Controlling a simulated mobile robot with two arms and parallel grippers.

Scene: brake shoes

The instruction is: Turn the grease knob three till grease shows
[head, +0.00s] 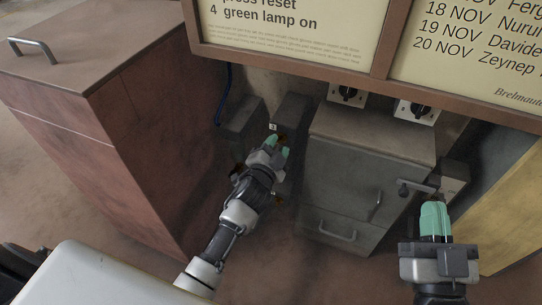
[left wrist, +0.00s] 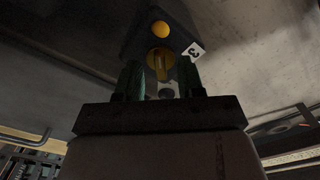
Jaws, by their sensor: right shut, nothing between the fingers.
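A dark box with a white tag marked 3 (left wrist: 194,50) is ahead of my left gripper (left wrist: 160,78). On the box is a brass-yellow knob (left wrist: 160,64) with a raised upright grip. Above it is a round orange-yellow spot (left wrist: 161,29); I cannot tell whether it is grease. The green fingers stand apart on either side of the knob's lower part in the picture, with gaps visible; contact is not seen. In the head view the left gripper (head: 277,146) is just below the tag (head: 273,127) and hides the knob. My right gripper (head: 435,218) is shut and empty.
A grey cabinet (head: 345,190) with handles stands between my grippers. Two black rotary switches on white plates (head: 347,94) are behind it. A reddish cabinet (head: 145,120) is at the left. A notice board (head: 290,30) overhangs the top.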

